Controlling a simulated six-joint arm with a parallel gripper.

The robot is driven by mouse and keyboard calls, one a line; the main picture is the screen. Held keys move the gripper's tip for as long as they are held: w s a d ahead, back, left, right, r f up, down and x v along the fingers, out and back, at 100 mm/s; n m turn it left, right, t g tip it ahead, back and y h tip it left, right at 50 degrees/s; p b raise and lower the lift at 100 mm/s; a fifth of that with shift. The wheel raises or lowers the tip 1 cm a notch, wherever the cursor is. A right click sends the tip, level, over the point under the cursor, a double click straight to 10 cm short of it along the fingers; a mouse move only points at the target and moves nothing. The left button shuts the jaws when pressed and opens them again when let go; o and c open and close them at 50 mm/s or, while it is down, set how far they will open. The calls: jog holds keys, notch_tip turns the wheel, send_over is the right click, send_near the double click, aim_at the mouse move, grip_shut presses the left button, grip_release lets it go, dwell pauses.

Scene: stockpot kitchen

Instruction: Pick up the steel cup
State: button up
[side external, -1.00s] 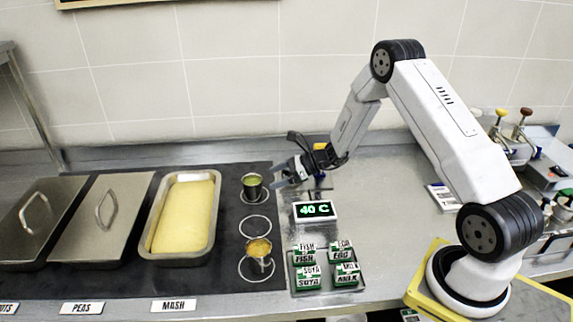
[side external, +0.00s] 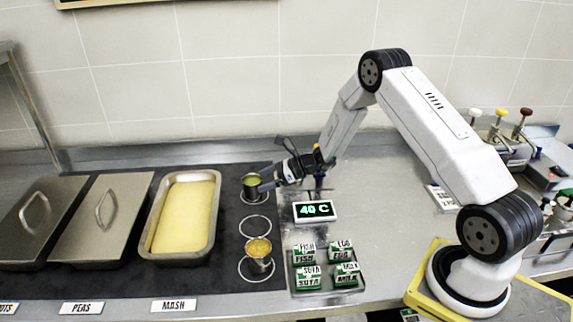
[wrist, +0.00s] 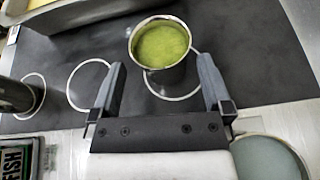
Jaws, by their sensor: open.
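A small steel cup (side external: 251,187) with green contents stands upright in the back ring marking on the dark mat. It also shows in the wrist view (wrist: 160,74), ahead of my gripper. My gripper (side external: 268,183) is open and empty, low and just right of this cup in the side view. In the wrist view the fingertips (wrist: 161,66) lie on either side of the cup's near part; I cannot tell whether they touch it. A second steel cup (side external: 259,265) with orange contents stands in the front ring.
The middle ring (side external: 255,227) is empty. A tray of mash (side external: 183,215) and two lidded pans stand left. A round pale-topped vessel (wrist: 268,160) is beside my gripper.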

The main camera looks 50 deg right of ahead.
aim_at(243, 182)
jog(key=shift+x, duration=2.1)
jog(key=shift+r, duration=0.1)
jog(key=c, duration=1.2)
jog(key=shift+r, duration=0.15)
jog(key=shift+r, duration=0.8)
jog(key=s+r, duration=0.3)
jog(key=s, duration=0.1)
jog(key=s+r, duration=0.4)
jog(key=s, duration=0.1)
jog(key=s+a+r, duration=0.1)
jog(key=s+r, duration=0.3)
jog(key=s, duration=0.1)
jog(key=shift+r, duration=0.1)
